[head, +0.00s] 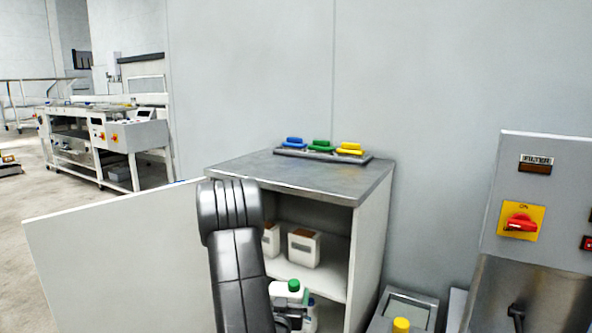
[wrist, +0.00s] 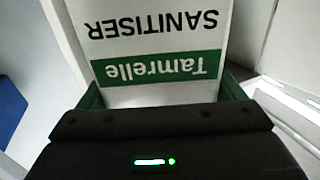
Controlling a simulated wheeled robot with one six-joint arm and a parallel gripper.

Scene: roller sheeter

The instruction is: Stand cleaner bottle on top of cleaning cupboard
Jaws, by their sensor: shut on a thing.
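The cleaner bottle (head: 287,297) is white with a green cap, upright at the lower front of the open cleaning cupboard. Its label reads "Sanitiser" and fills much of the wrist view (wrist: 155,45), upside down there. My gripper (head: 291,318) is shut on this bottle, with its dark body across the bottom of the wrist view. My arm partly hides the cupboard and the bottle in the head view. The cleaning cupboard (head: 376,240) has a grey top (head: 270,170), well above the bottle.
Blue, green and yellow brushes (head: 320,146) sit in a grey tray along the back of the top; its front is clear. The open white door (head: 120,260) sticks out left. White containers (head: 304,248) stand on the shelf. A control panel (head: 540,200) is at right.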

